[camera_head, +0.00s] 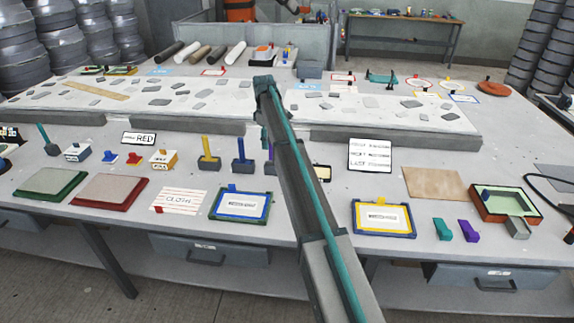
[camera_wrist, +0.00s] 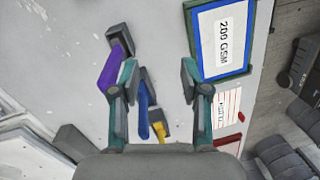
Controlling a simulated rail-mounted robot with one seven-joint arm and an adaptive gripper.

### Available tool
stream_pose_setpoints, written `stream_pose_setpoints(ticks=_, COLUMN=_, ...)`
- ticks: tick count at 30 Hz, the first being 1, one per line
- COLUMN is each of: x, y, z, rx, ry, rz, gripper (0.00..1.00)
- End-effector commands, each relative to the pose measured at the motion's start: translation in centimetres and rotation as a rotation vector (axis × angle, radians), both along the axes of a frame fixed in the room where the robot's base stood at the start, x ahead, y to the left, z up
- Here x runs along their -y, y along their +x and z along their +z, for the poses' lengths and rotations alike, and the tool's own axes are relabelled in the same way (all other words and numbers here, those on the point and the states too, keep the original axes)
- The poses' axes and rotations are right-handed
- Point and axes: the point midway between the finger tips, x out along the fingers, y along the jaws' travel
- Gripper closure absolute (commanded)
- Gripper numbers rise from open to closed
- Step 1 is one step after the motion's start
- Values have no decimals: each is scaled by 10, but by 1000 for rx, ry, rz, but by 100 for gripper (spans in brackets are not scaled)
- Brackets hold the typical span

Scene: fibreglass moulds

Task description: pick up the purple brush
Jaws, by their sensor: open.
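In the wrist view the purple brush (camera_wrist: 108,76) has a purple handle and a grey block head. In the head view the blue brush (camera_head: 241,152) and yellow brush (camera_head: 207,150) stand on the table left of my arm. My arm hides most of the purple brush's area and the fingers there.
A blue-framed label (camera_head: 240,206) lies in front of the brushes; it reads 200 GSM in the wrist view (camera_wrist: 222,35). A red-striped cloth card (camera_head: 180,200) lies left of it. A separate small purple block (camera_head: 469,231) sits far right beside a teal one (camera_head: 442,229).

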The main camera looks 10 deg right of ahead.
Motion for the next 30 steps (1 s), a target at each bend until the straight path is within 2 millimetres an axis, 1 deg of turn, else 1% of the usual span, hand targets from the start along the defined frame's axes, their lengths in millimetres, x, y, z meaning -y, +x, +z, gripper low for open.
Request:
stream_pose_setpoints(ticks=1, x=1, y=24, z=5, rx=39, ry=9, rz=58, gripper=54)
stream_pose_setpoints(ticks=3, x=3, y=41, z=20, rx=79, ry=18, rz=131, gripper=54)
stream_pose_setpoints(ticks=6, x=4, y=57, z=36, rx=120, ry=25, rz=205, gripper=54)
stream_pose_setpoints(ticks=8, x=5, y=61, z=42, rx=134, ry=27, rz=232, gripper=54)
stream_pose_setpoints(ticks=10, x=5, y=63, z=44, rx=141, ry=28, rz=247, gripper=54)
stream_pose_setpoints(ticks=14, x=5, y=63, z=33, rx=142, ry=28, rz=253, gripper=54)
stream_pose_setpoints(ticks=21, x=4, y=62, z=0, rx=141, ry=28, rz=251, gripper=54)
stream_pose_setpoints(ticks=30, x=3, y=60, z=-20, rx=140, ry=29, rz=250, gripper=54)
